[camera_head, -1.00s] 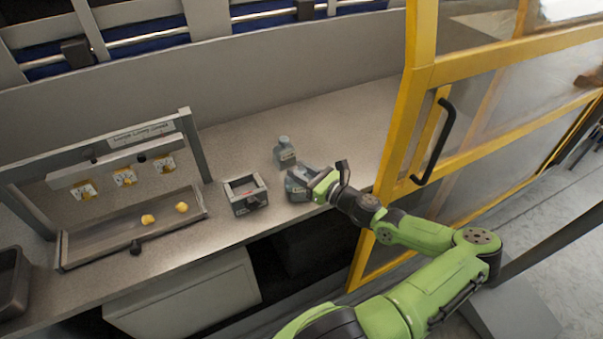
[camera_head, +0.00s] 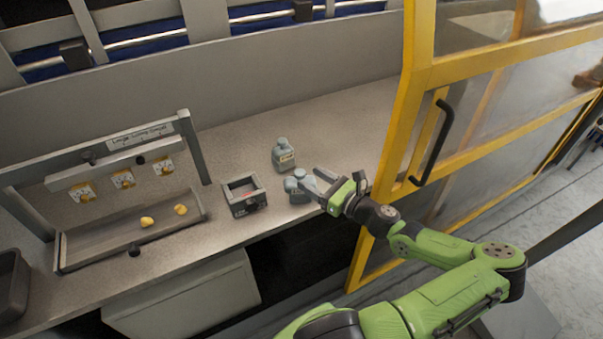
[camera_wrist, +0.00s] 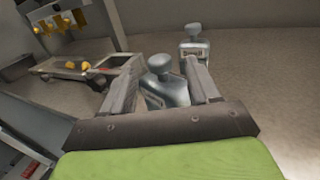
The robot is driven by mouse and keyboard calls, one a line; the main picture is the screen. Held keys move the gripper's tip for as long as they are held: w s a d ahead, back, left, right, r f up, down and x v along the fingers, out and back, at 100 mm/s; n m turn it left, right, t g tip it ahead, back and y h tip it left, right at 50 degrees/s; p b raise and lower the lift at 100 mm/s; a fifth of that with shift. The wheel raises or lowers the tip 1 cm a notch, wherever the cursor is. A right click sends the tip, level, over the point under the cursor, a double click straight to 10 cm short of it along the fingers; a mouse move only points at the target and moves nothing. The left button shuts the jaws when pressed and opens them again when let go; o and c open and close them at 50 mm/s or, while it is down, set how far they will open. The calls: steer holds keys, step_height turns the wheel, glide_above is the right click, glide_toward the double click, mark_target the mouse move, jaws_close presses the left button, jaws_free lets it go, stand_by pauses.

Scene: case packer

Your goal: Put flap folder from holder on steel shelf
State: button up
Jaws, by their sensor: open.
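At the left, a grey stand (camera_head: 188,140) carries a label and a bar with several white plates and yellow parts (camera_head: 122,180); it may be the holder. I cannot tell for certain which part is the flap folder. My gripper (camera_head: 318,183) is open and low over the worktop, beside a grey-blue bottle (camera_head: 297,187). In the wrist view this bottle (camera_wrist: 167,86) shows between and beyond the fingers, with no grip on it. A second bottle (camera_head: 284,156) stands upright behind it. No steel shelf can be named for certain.
A small open box (camera_head: 244,195) stands left of the near bottle. Two yellow pieces (camera_head: 180,209) lie in the stand's tray (camera_head: 85,252). A yellow-framed door (camera_head: 412,110) with a black handle (camera_head: 435,140) closes in the right side. The worktop (camera_head: 345,125) behind the bottles is clear.

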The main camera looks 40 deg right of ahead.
steer(key=s, duration=0.7)
steer(key=w+a+f+n+g+y, duration=0.2)
steer(key=a+n+g+y, duration=0.2)
steer(key=a+n+g, duration=1.25)
steer(key=s+a+r+n+t+h, duration=0.2)
steer(key=s+a+r+n, duration=0.3)
steer(key=r+n, duration=0.4)
steer(key=s+a+r+n+t+h, duration=0.2)
steer(key=s+a+r+n, duration=0.3)
steer(key=a+r+n, duration=0.3)
step_height(320, 180, up, 2)
steer(key=shift+r+n+h, duration=0.25)
steer(key=shift+n+h, duration=0.5)
steer(key=shift+h, duration=0.05)
steer(key=shift+a, duration=0.15)
